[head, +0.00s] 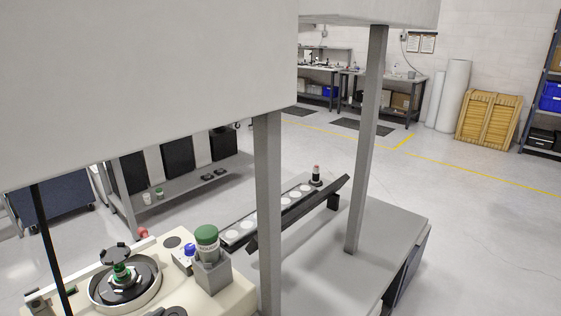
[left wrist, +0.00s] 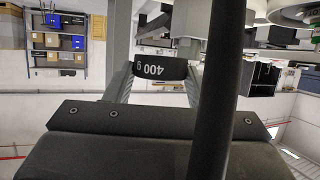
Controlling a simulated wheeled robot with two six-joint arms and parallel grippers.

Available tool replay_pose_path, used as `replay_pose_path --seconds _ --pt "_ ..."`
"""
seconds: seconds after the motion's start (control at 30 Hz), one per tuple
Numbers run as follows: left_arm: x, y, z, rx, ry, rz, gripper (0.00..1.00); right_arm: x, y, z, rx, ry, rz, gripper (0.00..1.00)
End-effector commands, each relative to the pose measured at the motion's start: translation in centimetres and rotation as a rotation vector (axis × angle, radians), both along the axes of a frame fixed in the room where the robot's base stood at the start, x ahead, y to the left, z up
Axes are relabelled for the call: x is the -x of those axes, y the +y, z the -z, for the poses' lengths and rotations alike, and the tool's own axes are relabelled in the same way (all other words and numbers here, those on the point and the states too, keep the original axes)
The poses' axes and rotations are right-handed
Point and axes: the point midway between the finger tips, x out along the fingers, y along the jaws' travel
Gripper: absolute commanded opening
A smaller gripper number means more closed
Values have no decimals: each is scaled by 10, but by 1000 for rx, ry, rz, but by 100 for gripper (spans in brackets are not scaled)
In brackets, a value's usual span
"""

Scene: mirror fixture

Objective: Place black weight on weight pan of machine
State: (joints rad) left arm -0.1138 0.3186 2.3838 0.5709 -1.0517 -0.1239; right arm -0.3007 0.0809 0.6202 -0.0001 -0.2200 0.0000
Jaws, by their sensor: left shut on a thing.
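My left gripper (left wrist: 158,88) shows only in the left wrist view, where it is shut on a black weight (left wrist: 160,68) marked "400 g". The weight sits between the two grey fingers, apart from any surface that I can make out. The cream machine (head: 215,300) stands at the bottom left of the head view. It carries a round light-rimmed dish (head: 155,290) with a black and green part in it. I cannot tell which part is the weight pan. My right gripper is in neither view.
A large grey block (head: 140,80) hides much of the head view. Grey posts (head: 268,200) (head: 366,140) stand on the grey table (head: 385,235). A dark rod (left wrist: 215,90) crosses the left wrist view near the weight.

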Motion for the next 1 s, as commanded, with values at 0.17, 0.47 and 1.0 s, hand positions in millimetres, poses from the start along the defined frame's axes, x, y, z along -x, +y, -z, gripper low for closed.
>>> replay_pose_path --seconds 0.17,0.47,1.0 --pt "26 -14 -3 -12 -5 68 14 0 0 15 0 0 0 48" --pt "33 -18 -7 -17 -4 86 14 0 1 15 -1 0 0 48" --pt "-68 42 14 5 1 -187 14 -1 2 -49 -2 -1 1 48"
